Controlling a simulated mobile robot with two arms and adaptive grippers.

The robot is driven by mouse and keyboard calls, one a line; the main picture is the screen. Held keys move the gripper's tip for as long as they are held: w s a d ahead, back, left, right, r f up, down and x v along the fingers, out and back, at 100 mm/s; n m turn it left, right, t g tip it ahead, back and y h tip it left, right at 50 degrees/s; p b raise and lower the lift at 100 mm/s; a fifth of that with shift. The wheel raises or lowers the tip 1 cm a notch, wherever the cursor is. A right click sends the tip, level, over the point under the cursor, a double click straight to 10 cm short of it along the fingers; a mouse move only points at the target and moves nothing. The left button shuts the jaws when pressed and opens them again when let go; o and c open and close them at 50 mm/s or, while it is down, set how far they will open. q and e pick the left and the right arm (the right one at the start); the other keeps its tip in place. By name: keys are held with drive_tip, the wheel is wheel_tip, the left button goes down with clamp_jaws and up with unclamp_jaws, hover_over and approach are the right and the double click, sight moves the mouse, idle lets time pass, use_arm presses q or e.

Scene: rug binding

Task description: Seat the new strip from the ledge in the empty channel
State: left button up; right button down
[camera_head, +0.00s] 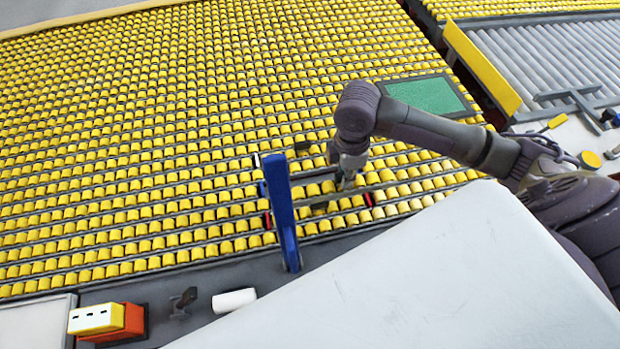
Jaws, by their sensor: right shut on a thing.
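My right gripper (346,180) reaches in from the right and points down over the near part of the yellow roller bed (150,120). It is shut on a thin grey strip (318,174), whose ends are hard to tell from the bed's rails. A dark gap (320,209) between two red marks, which looks like the empty channel, lies just below the gripper in the picture. I cannot tell whether the strip touches it. A blue upright piece (280,208) stands left of the gripper and hides part of this area. My left gripper is not in view.
The dark grey ledge (240,271) along the near side carries a white cylinder (234,300), a small dark fixture (183,301) and an orange and yellow box (106,319). A green panel (428,95) lies on the bed behind my arm. Grey rollers (550,55) are at the far right.

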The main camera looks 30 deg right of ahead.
drive_tip(key=p, duration=0.1)
hover_over(310, 171)
drive_tip(key=s+a, duration=0.1)
drive_tip(key=s, duration=0.1)
wheel_tip(310, 171, down, 7)
wheel_tip(310, 171, down, 4)
drive_tip(key=shift+r+p, duration=0.1)
drive_tip(key=shift+p, duration=0.5)
drive_tip(key=c, duration=1.6)
unclamp_jaws()
drive_tip(key=shift+f, duration=0.25)
drive_tip(key=o, duration=0.5)
drive_tip(key=shift+c, duration=0.2)
